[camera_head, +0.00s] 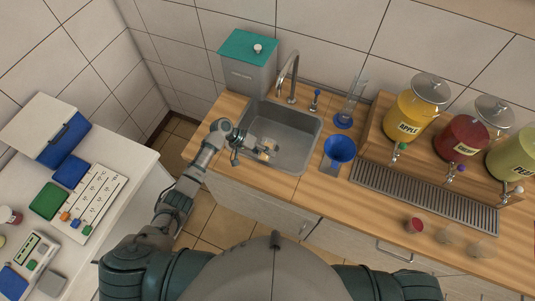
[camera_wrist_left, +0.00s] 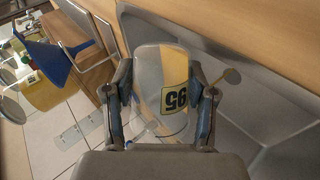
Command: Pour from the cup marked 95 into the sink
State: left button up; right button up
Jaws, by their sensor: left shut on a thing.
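The cup marked 95 (camera_head: 268,149) is clear, with a yellow part inside and a black-on-yellow label. My left gripper (camera_head: 258,147) is shut on it and holds it over the sink (camera_head: 297,146). In the left wrist view the cup (camera_wrist_left: 150,70) sits between the two fingers of the gripper (camera_wrist_left: 160,80), and the label reads upside down. The cup looks tilted. The yellow lies along one side of it. No stream is clearly visible. My right gripper is out of view.
A tap (camera_head: 291,72) stands behind the sink, beside a grey box with a teal lid (camera_head: 248,47). A blue funnel (camera_head: 340,149) is right of the sink. Dispensers, including apple (camera_head: 408,112), stand over a drip grate (camera_head: 425,197). Several cups, one red (camera_head: 415,225), stand near the front edge.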

pick_arm(q)
jog(key=shift+r, duration=0.1)
jog(key=shift+w, duration=0.1)
dwell(0.3)
jog(key=shift+r+g, duration=0.2)
jog(key=shift+g, duration=0.1)
jog(key=shift+f, duration=0.1)
jog(key=shift+n, duration=0.3)
jog(key=shift+w+g, duration=0.1)
jog(key=shift+g, duration=0.2)
jog(key=shift+r, duration=0.25)
